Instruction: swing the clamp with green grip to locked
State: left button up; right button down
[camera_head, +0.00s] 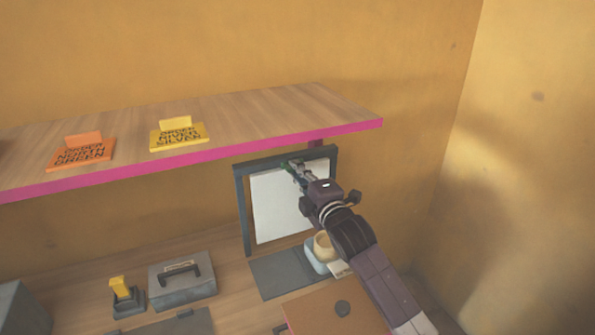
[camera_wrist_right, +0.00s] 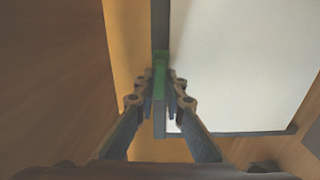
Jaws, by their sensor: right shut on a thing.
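The clamp with the green grip (camera_wrist_right: 160,80) is at the top of the dark press frame (camera_head: 241,200). My right gripper (camera_head: 292,168) reaches up to it from the lower right. In the right wrist view my right gripper (camera_wrist_right: 162,95) has a finger on each side of the green grip and is shut on it. A white panel (camera_head: 275,205) fills the frame; it also shows in the right wrist view (camera_wrist_right: 240,60). In the head view the gripper hides most of the clamp. My left gripper is not in view.
A wooden shelf with a pink edge (camera_head: 290,140) runs above and left of the frame, carrying an orange sign (camera_head: 82,150) and a yellow sign (camera_head: 179,134). Below are a grey toolbox (camera_head: 183,285), a yellow-handled block (camera_head: 124,295) and a light blue container (camera_head: 316,258). A yellow wall stands at right.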

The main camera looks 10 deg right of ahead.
jog(key=shift+f+m+p, duration=0.1)
jog(key=shift+m+p, duration=2.6)
jog(key=shift+m, duration=5.9)
jog(key=c, duration=2)
grip_release()
jog(key=shift+s, duration=0.1)
jog(key=s, duration=0.4)
jog(key=s+d, duration=0.1)
jog(key=s, duration=0.2)
jog(key=s+d, duration=0.1)
jog(key=s, duration=0.3)
jog(key=shift+s+d, duration=0.15)
jog(key=shift+s, duration=0.15)
